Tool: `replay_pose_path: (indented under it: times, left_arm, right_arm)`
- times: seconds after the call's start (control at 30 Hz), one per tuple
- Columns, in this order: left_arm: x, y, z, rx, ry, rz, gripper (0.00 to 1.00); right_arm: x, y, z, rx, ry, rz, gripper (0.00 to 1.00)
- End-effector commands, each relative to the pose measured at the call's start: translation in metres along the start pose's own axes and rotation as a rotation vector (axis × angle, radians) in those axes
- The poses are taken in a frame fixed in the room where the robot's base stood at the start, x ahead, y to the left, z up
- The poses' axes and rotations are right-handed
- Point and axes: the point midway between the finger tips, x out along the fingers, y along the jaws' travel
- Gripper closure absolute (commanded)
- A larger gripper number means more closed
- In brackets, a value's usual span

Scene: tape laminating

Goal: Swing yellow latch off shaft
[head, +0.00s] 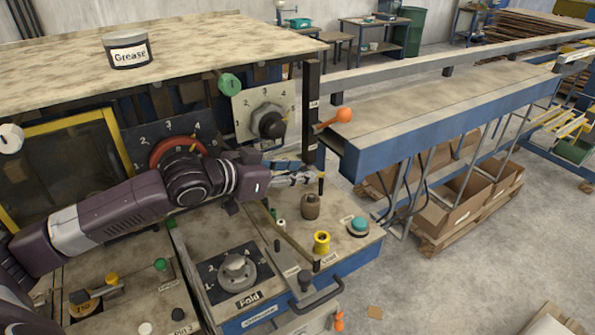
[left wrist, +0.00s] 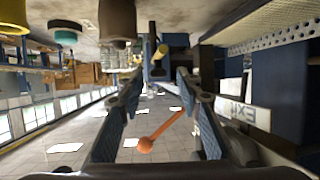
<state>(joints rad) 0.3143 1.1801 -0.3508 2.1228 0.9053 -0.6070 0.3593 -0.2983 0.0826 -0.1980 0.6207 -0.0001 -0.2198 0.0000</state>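My left gripper (head: 300,178) reaches in from the left over the machine's bench, close to the dark post below the orange-knobbed lever. In the left wrist view the left gripper (left wrist: 164,85) has its two fingers apart, with nothing held between them. A small yellow piece (left wrist: 160,52), which looks like the latch, shows just beyond the fingertips, beside a blue block (left wrist: 168,68). I cannot tell whether it touches a finger or how it sits on the shaft. In the head view I cannot make out the latch near the gripper. My right gripper is not in view.
An orange-knobbed lever (head: 343,115) stands right of the gripper; it also shows between the fingers in the left wrist view (left wrist: 146,145). A dial panel (head: 266,113) is behind.

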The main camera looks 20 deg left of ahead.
Motion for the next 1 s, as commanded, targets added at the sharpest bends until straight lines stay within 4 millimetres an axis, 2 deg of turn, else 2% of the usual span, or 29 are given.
replay_pose_path:
  times: [0.37, 0.77, 1.0]
  left_arm:
    - [-0.001, 0.001, 0.001, -0.001, -0.002, 0.003, 0.68]
    - [-0.029, -0.004, 0.011, -0.002, -0.006, -0.009, 0.68]
    - [-0.04, 0.004, 0.013, -0.008, 0.002, 0.01, 0.68]
  right_arm:
    - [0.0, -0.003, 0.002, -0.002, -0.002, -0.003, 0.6]
    - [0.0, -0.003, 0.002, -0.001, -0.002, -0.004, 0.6]
    - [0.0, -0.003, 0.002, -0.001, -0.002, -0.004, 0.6]
